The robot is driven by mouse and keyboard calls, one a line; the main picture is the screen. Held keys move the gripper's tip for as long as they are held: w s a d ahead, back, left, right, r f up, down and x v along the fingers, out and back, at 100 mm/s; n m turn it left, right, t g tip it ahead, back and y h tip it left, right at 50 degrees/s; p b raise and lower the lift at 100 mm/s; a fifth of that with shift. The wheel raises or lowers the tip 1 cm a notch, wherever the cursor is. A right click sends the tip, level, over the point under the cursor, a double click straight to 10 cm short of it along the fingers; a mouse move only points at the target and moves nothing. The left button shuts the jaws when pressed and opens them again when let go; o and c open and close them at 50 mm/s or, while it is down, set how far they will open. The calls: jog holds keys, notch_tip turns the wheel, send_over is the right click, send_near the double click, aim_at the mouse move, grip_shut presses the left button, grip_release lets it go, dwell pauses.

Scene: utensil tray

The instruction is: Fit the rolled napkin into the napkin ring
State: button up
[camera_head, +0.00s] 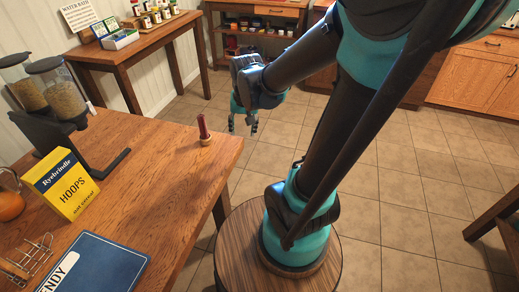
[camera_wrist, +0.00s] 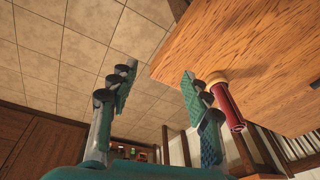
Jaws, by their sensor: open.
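The dark red rolled napkin (camera_head: 203,126) stands upright near the table's far right corner. A tan ring (camera_head: 206,141) is at its lower end; I cannot tell whether the napkin is inside it or resting on it. In the wrist view the napkin (camera_wrist: 229,107) and ring (camera_wrist: 216,78) appear just right of the right-hand finger. My gripper (camera_head: 243,123) is open and empty, with its fingers pointing down, to the right of the napkin and past the table edge in the head view. Both fingers of the gripper (camera_wrist: 158,84) show in the wrist view with a clear gap.
The wooden table (camera_head: 140,215) also holds a yellow box (camera_head: 62,184), a blue board (camera_head: 95,264), a wire rack (camera_head: 33,257) and a cereal dispenser (camera_head: 60,95). These stand well left of the napkin. The tabletop around the napkin is clear.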

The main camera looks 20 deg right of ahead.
jog(key=s+d+f+n+t, duration=0.1)
jog(key=s+d+f+n, duration=0.2)
jog(key=s+d+f, duration=0.2)
jog(key=s, duration=0.3)
jog(key=shift+s+t, duration=0.2)
jog(key=shift+t, duration=0.1)
dwell(0.7)
